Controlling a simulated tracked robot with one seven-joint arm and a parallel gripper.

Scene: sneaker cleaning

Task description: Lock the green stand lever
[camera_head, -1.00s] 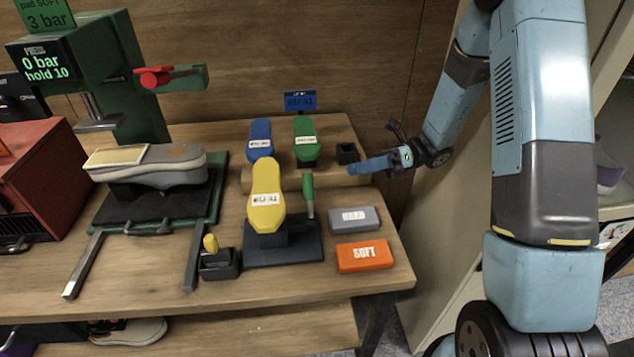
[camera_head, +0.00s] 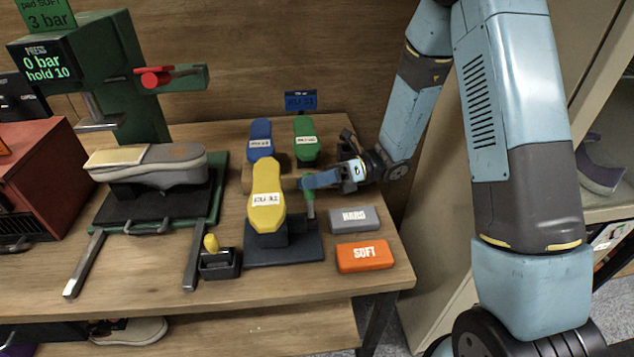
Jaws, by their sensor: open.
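The green stand lever (camera_head: 309,190) stands upright at the right side of a dark stand base (camera_head: 300,250). A yellow shoe last (camera_head: 266,205) with a white label sits on that stand. My gripper (camera_head: 306,181) has its blue fingers at the top of the lever, pointing left. The fingers partly cover the lever's upper end. I cannot tell from this view whether they touch it or surround it. The gripper is open.
Blue (camera_head: 260,140) and green (camera_head: 306,140) lasts stand behind. A grey HARD block (camera_head: 355,220) and an orange SOFT block (camera_head: 364,257) lie right of the stand. A small black holder (camera_head: 220,264) is left. The press (camera_head: 130,75) holds a sneaker (camera_head: 160,168) farther left.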

